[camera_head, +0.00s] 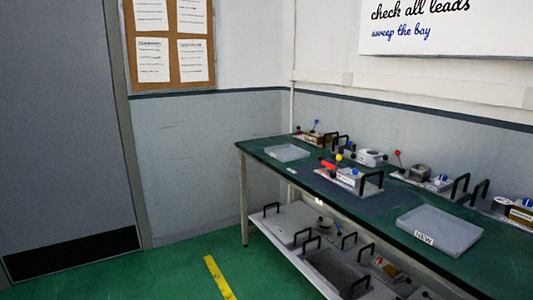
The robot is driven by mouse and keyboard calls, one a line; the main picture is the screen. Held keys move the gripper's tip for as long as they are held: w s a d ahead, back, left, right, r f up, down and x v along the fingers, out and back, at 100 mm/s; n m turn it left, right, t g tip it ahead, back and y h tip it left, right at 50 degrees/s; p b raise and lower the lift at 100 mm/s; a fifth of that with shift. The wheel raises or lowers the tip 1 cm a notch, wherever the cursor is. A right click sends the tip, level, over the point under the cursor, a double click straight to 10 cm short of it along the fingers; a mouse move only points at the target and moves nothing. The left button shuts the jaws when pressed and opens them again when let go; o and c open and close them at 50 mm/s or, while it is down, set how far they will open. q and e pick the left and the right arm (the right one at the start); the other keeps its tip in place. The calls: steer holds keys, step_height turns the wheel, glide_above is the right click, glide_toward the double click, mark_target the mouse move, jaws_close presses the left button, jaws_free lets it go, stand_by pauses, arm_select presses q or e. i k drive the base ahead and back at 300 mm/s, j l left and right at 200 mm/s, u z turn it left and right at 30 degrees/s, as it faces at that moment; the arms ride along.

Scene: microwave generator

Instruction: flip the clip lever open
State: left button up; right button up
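Several small devices with coloured ball-ended levers stand on the green-topped bench (285,169). The middle device (347,178) sits on a dark mat (328,194). It has a red part (328,165), a yellow knob (339,157), a small blue part and a black handle (372,180). I cannot tell which part is the clip lever, or whether it is open; it is too small. Neither of my grippers is in view.
A grey tray (287,153) lies at the bench's left end, and one labelled NEW (440,232) at its front right. More devices (370,157) line the back. A lower shelf (275,238) holds handled plates. The green floor (150,275) at left is clear.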

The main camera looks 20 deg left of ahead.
mark_target(339, 158)
steer(key=u, duration=0.2)
steer(key=i+j+z, duration=0.15)
steer(key=i+j, duration=0.25)
steer(key=i, duration=0.25)
steer(key=i+j+z, duration=0.2)
steer(key=i+j, duration=0.3)
steer(key=i+j+z, duration=0.15)
steer(key=i+j, duration=0.45)
steer(key=i+j+z, duration=0.2)
steer(key=i+j, duration=0.4)
steer(key=i+j+z, duration=0.15)
steer(key=i+j, duration=0.35)
steer(key=j, duration=0.3)
